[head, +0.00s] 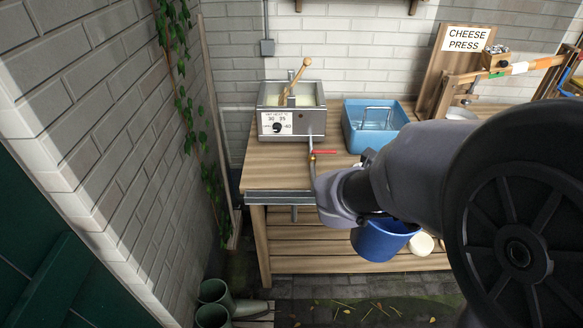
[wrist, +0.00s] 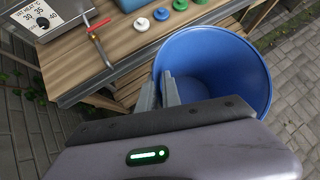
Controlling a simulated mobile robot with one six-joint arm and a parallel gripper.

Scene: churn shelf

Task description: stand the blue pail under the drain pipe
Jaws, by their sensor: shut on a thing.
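The blue pail (head: 383,241) hangs upright or slightly tilted in front of the wooden bench, right of the drain pipe. In the wrist view the pail (wrist: 215,65) is open at the top and looks empty. My gripper (wrist: 159,92) is shut on the pail's near left rim; in the head view my arm hides the fingers. A short grey drain pipe (head: 294,213) points down below the metal gutter (head: 280,197) at the bench's front edge. The pail is apart from the pipe. The floor directly under the pipe is partly hidden by the bench and shade.
A steel vat (head: 291,108) with a red-handled tap (head: 323,152) stands on the bench (head: 265,167). A blue basin (head: 374,126) is beside it. Green boots (head: 213,303) stand at lower left. A slatted lower shelf (head: 320,248) lies behind the pail.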

